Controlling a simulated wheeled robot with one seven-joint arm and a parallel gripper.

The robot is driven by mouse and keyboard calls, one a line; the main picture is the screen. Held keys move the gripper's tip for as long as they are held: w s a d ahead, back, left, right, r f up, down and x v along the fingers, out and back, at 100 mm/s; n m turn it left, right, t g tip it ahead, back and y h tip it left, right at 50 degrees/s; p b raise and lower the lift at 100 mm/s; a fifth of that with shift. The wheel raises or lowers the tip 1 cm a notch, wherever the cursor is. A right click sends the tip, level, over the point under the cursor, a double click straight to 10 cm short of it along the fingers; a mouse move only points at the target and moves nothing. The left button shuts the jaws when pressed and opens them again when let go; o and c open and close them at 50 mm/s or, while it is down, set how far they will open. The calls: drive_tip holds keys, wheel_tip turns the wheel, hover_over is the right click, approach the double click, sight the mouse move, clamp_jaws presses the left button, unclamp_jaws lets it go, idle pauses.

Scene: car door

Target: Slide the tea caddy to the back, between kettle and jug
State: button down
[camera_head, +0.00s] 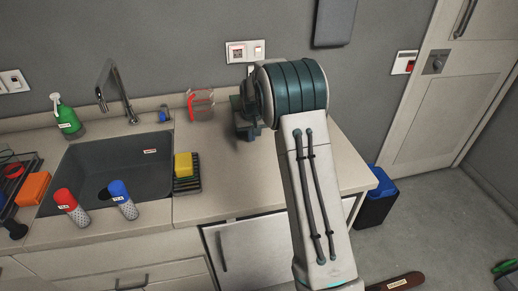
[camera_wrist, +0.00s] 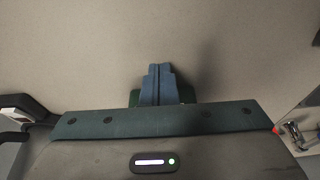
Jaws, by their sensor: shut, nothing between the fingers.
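My gripper (camera_wrist: 160,68) is shut, with its blue-grey fingers together and nothing between them, over the beige worktop in the wrist view. Small dark green surfaces (camera_wrist: 187,94) show on both sides of the fingers; I cannot tell whether they belong to the tea caddy. In the head view a clear jug (camera_head: 200,105) with a red handle stands at the back of the worktop, left of my wrist. A dark shape beside my teal wrist is too merged to separate. I cannot make out the kettle or caddy for sure; my arm hides part of the worktop.
The sink (camera_head: 110,172) lies left, with a green spray bottle (camera_head: 67,117) behind it. Red-capped (camera_head: 70,207) and blue-capped (camera_head: 123,200) shakers stand in front. A yellow sponge (camera_head: 183,165) sits on a black rack. The worktop (camera_head: 215,190) is clear at the front centre.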

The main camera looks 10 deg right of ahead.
drive_tip(key=w+p+v, duration=0.2)
drive_tip(key=p+v, duration=0.2)
drive_tip(key=v, duration=0.4)
drive_tip(key=shift+r+p, duration=0.3)
drive_tip(key=shift+r, duration=0.2)
drive_tip(key=shift+s, duration=0.1)
drive_tip(key=s+r, duration=0.6)
drive_tip(key=s, duration=0.3)
drive_tip(key=s+r, duration=0.6)
drive_tip(key=s, duration=0.2)
drive_tip(key=s+f+t, duration=0.1)
drive_tip(key=s, duration=2.1)
drive_tip(key=shift+s, duration=0.4)
drive_tip(key=shift+a, duration=0.1)
